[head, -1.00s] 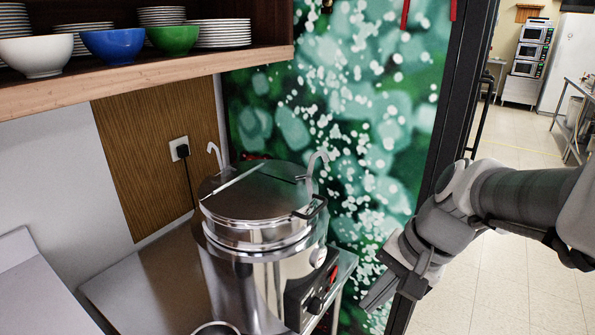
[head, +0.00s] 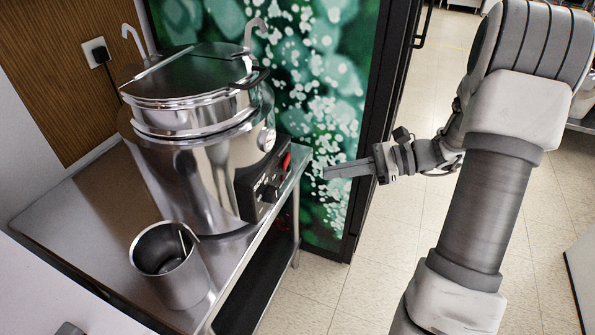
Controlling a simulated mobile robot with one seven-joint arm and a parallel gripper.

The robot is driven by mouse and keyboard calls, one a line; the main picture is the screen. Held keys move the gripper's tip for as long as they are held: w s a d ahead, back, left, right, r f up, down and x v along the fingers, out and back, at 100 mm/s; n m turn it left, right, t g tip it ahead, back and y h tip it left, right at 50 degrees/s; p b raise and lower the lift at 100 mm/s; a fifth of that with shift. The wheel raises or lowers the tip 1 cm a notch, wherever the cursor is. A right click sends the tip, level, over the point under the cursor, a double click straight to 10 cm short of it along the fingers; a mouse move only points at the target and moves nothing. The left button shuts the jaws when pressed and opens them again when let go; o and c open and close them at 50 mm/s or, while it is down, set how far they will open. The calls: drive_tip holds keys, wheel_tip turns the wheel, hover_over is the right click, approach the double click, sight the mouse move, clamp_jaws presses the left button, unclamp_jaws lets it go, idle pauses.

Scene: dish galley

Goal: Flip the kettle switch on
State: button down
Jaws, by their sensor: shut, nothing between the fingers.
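The kettle is a large steel pot (head: 205,165) with a lid, standing on a steel table. Its black control panel (head: 262,185) is on the right side of its front. A red switch (head: 286,160) sits near the panel's right end, and a dark knob (head: 269,193) sits left of it. Whether the switch is on or off is too small to tell. My gripper (head: 326,172) is shut and empty. It points left toward the panel, a short way right of the red switch in the picture, with a gap between them.
A steel cup (head: 168,268) with a utensil in it stands on the steel table (head: 75,215), in front of the kettle. A wall socket (head: 96,52) is at the upper left. A green patterned panel (head: 310,70) stands behind. Tiled floor (head: 310,300) is open to the right.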

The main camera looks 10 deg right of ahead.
sight(286, 165)
drive_tip(key=w+d+f+m+t+y+b, duration=0.1)
drive_tip(key=w+d+f+m+t+b, duration=0.1)
drive_tip(key=d+f, duration=0.4)
drive_tip(key=shift+w+d+m+t+y, duration=0.3)
drive_tip(key=shift+w+m+t, duration=0.2)
drive_tip(key=shift+m+t, duration=0.65)
drive_tip(key=shift+a, duration=0.15)
drive_tip(key=b+x, duration=0.3)
drive_tip(key=x, duration=0.9)
drive_tip(key=shift+w+a+b, duration=0.2)
drive_tip(key=shift+a+b, duration=0.1)
drive_tip(key=shift+b, duration=0.1)
drive_tip(key=shift+w+a+r, duration=0.15)
drive_tip(key=shift+w+a, duration=0.15)
drive_tip(key=shift+a, duration=0.2)
